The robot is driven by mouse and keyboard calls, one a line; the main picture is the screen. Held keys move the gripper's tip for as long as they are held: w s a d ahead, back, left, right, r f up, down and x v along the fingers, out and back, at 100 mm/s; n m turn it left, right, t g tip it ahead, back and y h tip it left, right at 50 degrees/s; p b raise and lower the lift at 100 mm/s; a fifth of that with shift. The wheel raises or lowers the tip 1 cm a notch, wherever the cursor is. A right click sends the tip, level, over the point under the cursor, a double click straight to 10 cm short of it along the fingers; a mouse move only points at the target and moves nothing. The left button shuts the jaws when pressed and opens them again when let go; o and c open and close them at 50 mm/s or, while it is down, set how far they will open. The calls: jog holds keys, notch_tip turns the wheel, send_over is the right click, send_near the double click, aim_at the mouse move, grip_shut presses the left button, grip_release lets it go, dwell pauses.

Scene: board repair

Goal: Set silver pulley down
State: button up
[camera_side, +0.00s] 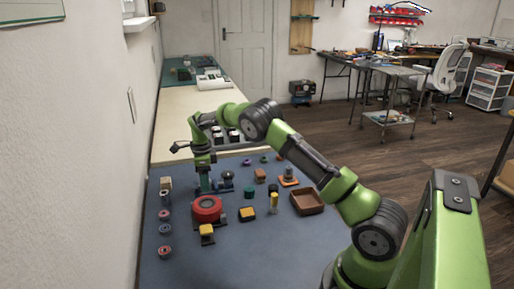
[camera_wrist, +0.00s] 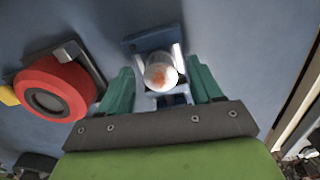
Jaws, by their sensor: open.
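A silver round piece (camera_wrist: 160,72), which looks like the silver pulley, sits on a blue base (camera_wrist: 148,41) in the wrist view. Its end face is pale with an orange-brown patch. My gripper (camera_wrist: 161,78) is open, with one green finger on each side of the silver piece; gaps show beside it, though contact lower down cannot be told. In the side view my gripper (camera_side: 206,187) points down, low over the blue mat. The silver piece cannot be made out there. A blue base with a dark top (camera_side: 227,182) stands just right of the fingers.
A red round part (camera_side: 207,209) stands close in front of my gripper; it also shows in the wrist view (camera_wrist: 54,89). Several small wheels line the mat's left edge. The front of the mat (camera_side: 250,262) is clear.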

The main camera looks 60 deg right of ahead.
jog(key=s+a+r+n+t, duration=0.1)
jog(key=s+a+r+n, duration=0.15)
jog(key=r, duration=0.85)
jog(key=s+a+r+n+t, duration=0.1)
jog(key=s+r+n, duration=0.2)
jog(key=r, duration=0.7)
jog(key=s+a+r+n+t+y, duration=0.2)
jog(key=s+a+r+n, duration=0.35)
jog(key=s+a, duration=0.2)
jog(key=s+a+f+n+t, duration=0.1)
jog(key=s+a+n, duration=0.3)
jog(key=s, duration=0.5)
jog(key=s+a+f+n+t, duration=0.2)
jog(key=s+a+f+n, duration=0.1)
jog(key=s+n, duration=0.6)
jog(key=shift+a+f, duration=0.25)
jog(key=shift+a, duration=0.1)
